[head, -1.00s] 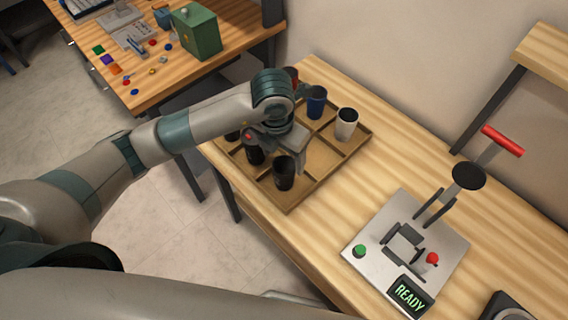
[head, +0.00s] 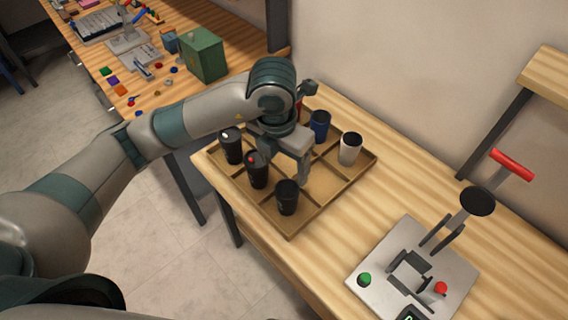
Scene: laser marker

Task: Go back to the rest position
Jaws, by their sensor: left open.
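My left gripper (head: 302,170) is open and empty. It hangs over the wooden compartment tray (head: 318,204), just right of the black cups. The tray holds a black cup at the front (head: 287,198), a black cup with a red mark (head: 257,170) and a black cup with a white mark (head: 231,146). A blue cup (head: 320,125) and a white cup (head: 350,149) stand in its back compartments. A red cup is mostly hidden behind my left wrist. My right gripper is out of view.
The marking machine (head: 412,275) with a red-handled lever (head: 511,165) stands on the table to the right of the tray. A second table at the upper left holds a green box (head: 203,55) and several small items. Bare tabletop (head: 385,195) lies between tray and machine.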

